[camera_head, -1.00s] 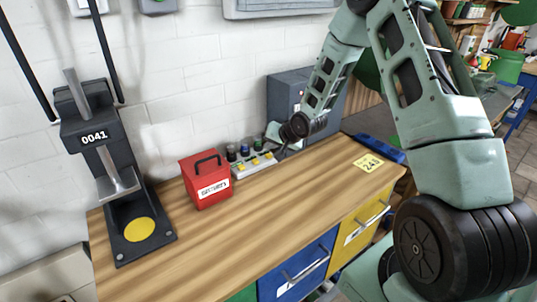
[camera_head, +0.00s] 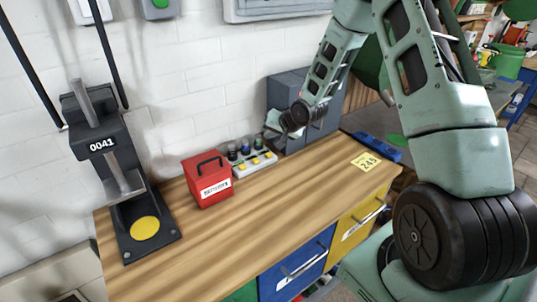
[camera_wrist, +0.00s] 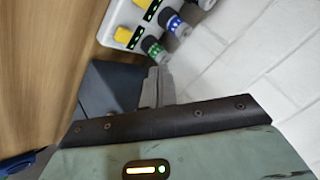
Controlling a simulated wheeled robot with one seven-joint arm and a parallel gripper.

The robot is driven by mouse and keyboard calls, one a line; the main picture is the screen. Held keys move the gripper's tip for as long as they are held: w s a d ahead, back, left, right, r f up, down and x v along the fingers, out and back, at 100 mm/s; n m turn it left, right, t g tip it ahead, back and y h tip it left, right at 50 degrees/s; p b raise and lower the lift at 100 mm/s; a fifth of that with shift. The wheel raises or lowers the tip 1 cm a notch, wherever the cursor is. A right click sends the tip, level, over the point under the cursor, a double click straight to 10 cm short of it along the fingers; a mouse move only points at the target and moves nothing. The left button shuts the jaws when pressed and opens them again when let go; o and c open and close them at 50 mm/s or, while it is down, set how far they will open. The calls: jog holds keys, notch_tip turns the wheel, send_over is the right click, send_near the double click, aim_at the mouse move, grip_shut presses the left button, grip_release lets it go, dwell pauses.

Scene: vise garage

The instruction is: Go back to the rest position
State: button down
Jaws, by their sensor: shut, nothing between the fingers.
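My gripper (camera_wrist: 158,82) is shut and empty in the wrist view, its fingers together close to a light button panel (camera_wrist: 135,25). In the head view my gripper (camera_head: 271,132) is small and partly hidden by my wrist. It is above the back of the wooden workbench (camera_head: 290,215), by the right end of the button panel (camera_head: 253,163) and in front of a dark grey cabinet (camera_head: 285,92). I cannot tell from these views whether it touches anything.
A red box (camera_head: 213,188) with a handle stands left of the panel. A black press (camera_head: 105,145) marked 0041 stands at the bench's left end. A yellow 243 label (camera_head: 366,161) and a blue object (camera_head: 380,146) lie at the right. The bench's front middle is clear.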

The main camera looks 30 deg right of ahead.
jog(key=shift+a, duration=0.1)
jog(key=s+a+r+n+g, duration=0.2)
jog(key=s+a+r+n, duration=0.2)
jog(key=s+a, duration=0.5)
jog(key=s+a+r+n+g, duration=0.3)
jog(key=s+a+r+n, duration=0.15)
jog(key=a, duration=0.85)
jog(key=s+a+r+n+g, duration=0.2)
jog(key=s+a+n, duration=0.1)
jog(key=s, duration=0.9)
jog(key=s+a+r+n+g, duration=0.2)
jog(key=s+a+r+n, duration=0.1)
jog(key=s, duration=0.9)
jog(key=shift+s+a+n+h, duration=0.3)
jog(key=shift+s+a+n, duration=0.05)
